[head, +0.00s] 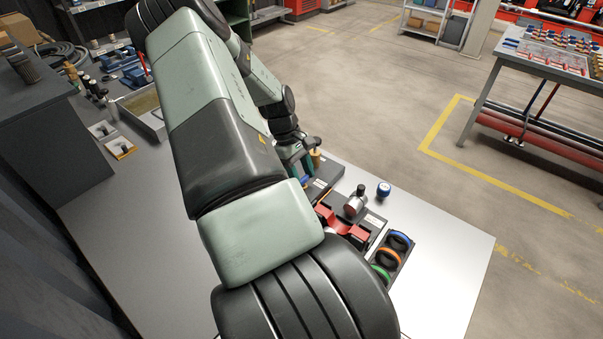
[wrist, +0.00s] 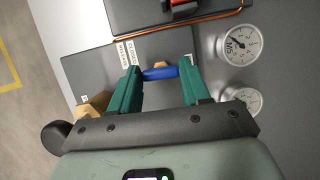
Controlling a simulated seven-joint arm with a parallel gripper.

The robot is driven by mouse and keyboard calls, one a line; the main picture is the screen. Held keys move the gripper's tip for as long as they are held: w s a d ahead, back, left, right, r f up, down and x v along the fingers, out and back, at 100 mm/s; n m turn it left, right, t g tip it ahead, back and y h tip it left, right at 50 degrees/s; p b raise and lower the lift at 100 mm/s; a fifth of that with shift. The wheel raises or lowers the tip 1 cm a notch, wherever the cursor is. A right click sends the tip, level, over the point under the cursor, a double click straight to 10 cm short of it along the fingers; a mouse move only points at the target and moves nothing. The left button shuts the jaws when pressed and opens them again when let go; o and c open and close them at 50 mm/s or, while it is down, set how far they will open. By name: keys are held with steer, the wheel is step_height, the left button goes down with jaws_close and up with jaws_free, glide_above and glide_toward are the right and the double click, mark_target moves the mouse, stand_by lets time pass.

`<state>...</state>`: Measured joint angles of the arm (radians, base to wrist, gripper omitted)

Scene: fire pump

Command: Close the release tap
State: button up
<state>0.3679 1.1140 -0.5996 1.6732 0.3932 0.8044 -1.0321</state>
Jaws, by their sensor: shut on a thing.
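In the wrist view my gripper (wrist: 160,76) has its two green fingers on either side of a blue tap handle (wrist: 158,73), shut on its ends. The handle lies crosswise between the fingertips, over a dark grey panel (wrist: 85,68). White labels (wrist: 130,53) stand beside it; one appears to read "closed". A brass-coloured part (wrist: 94,107) shows partly behind the left finger. In the head view my gripper (head: 311,166) is small and largely hidden by my own arm. The tap handle cannot be made out clearly there.
A copper pipe (wrist: 190,28) edges a dark block above.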

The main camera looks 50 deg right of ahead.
steer(key=m, duration=0.2)
steer(key=m+y, duration=0.1)
steer(key=m, duration=0.1)
steer(key=shift+d+m+t+y, duration=0.2)
steer(key=shift+m+t+y, duration=0.1)
steer(key=m+t+y, duration=0.1)
steer(key=m, duration=0.3)
steer(key=shift+s+d, duration=0.1)
steer(key=m+t+y, duration=0.1)
steer(key=m, duration=0.4)
steer(key=shift+s, duration=0.1)
steer(key=shift+m+t+y, duration=0.3)
steer(key=shift+m+t, duration=0.7)
steer(key=shift+m, duration=0.9)
steer(key=o, duration=1.1)
steer(key=shift+s, duration=0.1)
steer(key=shift+c, duration=0.2)
steer(key=shift+r, duration=0.15)
